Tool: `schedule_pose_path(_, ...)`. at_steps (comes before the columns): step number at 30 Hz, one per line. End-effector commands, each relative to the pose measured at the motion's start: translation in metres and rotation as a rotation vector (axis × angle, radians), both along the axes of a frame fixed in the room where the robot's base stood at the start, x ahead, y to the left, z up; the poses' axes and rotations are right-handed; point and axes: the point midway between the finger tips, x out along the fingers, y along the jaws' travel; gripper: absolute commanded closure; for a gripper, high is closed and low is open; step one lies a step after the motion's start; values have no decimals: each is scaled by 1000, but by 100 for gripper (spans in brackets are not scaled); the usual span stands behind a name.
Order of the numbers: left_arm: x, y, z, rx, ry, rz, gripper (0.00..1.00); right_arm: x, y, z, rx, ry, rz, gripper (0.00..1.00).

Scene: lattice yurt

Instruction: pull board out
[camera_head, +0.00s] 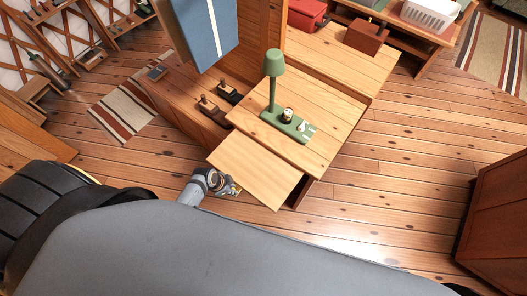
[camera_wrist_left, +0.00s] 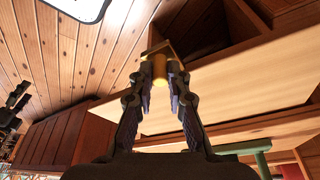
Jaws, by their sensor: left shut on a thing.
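The board (camera_head: 255,172) is a flat pale wooden panel that sticks out from under the desk top (camera_head: 315,100) toward me. My left gripper (camera_head: 234,188) is at the board's front left edge. In the left wrist view, the left gripper (camera_wrist_left: 160,76) has its fingers closed around a brass-coloured knob (camera_wrist_left: 160,66) at the board's edge. The board also shows as a broad pale surface in the left wrist view (camera_wrist_left: 240,88). My right gripper is not in view.
A green lamp (camera_head: 274,66) stands on the desk with small items at its base. Dark tools (camera_head: 213,110) lie on a lower surface to the left. A blue panel (camera_head: 206,32) hangs behind. Plank floor to the right is clear up to a wooden cabinet (camera_head: 495,215).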

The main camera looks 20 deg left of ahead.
Motion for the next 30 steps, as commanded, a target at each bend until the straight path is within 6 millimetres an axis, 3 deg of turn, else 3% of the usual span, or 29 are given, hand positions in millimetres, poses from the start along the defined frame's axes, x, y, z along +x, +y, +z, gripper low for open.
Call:
schedule_pose_path(8, -3, 1, -1, 1, 3, -1, 99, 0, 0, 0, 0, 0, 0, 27)
schedule_pose_path(22, -33, 12, -1, 1, 3, -1, 99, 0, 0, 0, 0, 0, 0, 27)
schedule_pose_path(30, -38, 14, 0, 0, 2, -1, 99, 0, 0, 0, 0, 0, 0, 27)
